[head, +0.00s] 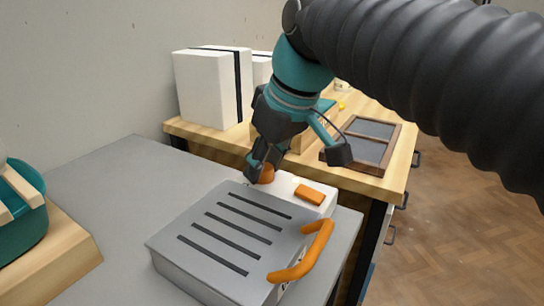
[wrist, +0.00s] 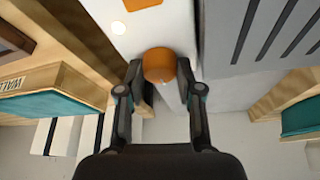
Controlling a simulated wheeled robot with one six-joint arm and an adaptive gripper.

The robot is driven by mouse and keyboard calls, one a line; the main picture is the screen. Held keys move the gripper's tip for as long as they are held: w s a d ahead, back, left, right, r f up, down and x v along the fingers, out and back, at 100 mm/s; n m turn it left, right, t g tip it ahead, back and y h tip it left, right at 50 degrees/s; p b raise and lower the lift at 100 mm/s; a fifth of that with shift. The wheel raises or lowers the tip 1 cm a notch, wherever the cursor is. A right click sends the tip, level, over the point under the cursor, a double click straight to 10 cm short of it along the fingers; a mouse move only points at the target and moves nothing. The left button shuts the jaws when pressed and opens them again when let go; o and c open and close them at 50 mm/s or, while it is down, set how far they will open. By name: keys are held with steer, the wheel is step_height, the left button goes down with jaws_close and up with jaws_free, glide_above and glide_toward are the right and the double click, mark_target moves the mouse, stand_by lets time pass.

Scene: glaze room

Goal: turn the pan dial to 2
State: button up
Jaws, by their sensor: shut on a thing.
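The pan dial is an orange round knob (wrist: 160,65) on the white control end (head: 284,185) of the grey slotted appliance. In the wrist view my gripper (wrist: 160,70) has one finger on each side of the dial and is shut on it. In the head view my gripper (head: 262,172) points down onto the dial (head: 266,174), which shows partly behind the fingers. No numbers or pointer mark on the dial can be made out. The grey slotted lid (head: 215,228) is down, with an orange handle (head: 305,255) at its right.
An orange block-shaped part (head: 309,194) sits on the white end beside the dial. A wooden table (head: 395,180) behind bears white boxes (head: 207,90) and a framed dark panel (head: 370,142). The grey tabletop (head: 120,190) is clear between.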

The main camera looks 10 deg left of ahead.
steer(key=shift+f+m, duration=0.1)
steer(key=shift+m, duration=0.2)
steer(key=o, duration=1.1)
steer(key=shift+o, duration=0.2)
steer(key=v, duration=1.2)
steer(key=shift+s+a, duration=0.1)
